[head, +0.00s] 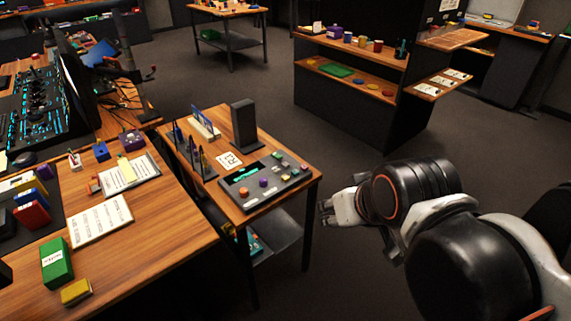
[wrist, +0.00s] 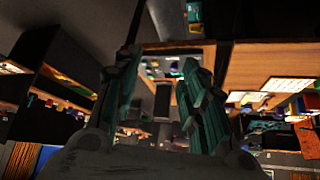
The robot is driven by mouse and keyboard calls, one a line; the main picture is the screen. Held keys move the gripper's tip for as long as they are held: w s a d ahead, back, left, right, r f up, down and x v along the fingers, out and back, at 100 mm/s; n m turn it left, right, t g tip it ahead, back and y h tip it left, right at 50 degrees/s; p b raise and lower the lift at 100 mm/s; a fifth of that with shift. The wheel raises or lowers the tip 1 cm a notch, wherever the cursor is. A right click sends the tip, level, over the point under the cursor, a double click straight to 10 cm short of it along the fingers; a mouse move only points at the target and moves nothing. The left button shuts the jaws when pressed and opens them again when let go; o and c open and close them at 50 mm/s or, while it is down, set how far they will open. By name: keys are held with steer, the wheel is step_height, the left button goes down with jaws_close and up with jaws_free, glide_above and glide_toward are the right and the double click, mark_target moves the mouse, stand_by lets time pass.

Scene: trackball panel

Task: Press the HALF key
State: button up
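The grey trackball panel (head: 270,187) lies on a small wooden table, with a lit green display and several coloured keys and knobs. The key labels are too small to read, so I cannot tell which key is HALF. My gripper (head: 325,211) is in the air just right of the table, apart from the panel. In the wrist view my gripper (wrist: 161,60) has its two dark teal fingers spread with nothing held between them. Part of the panel seems to show small and far off between the fingers, unclear.
A dark upright box (head: 244,124), a pen rack (head: 195,155) and a white card (head: 229,160) stand or lie behind the panel. A larger wooden desk (head: 150,240) with papers and boxes is at left. A dark shelf unit (head: 350,105) stands behind; open floor lies between.

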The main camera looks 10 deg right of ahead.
jaws_close()
stand_by(1.1)
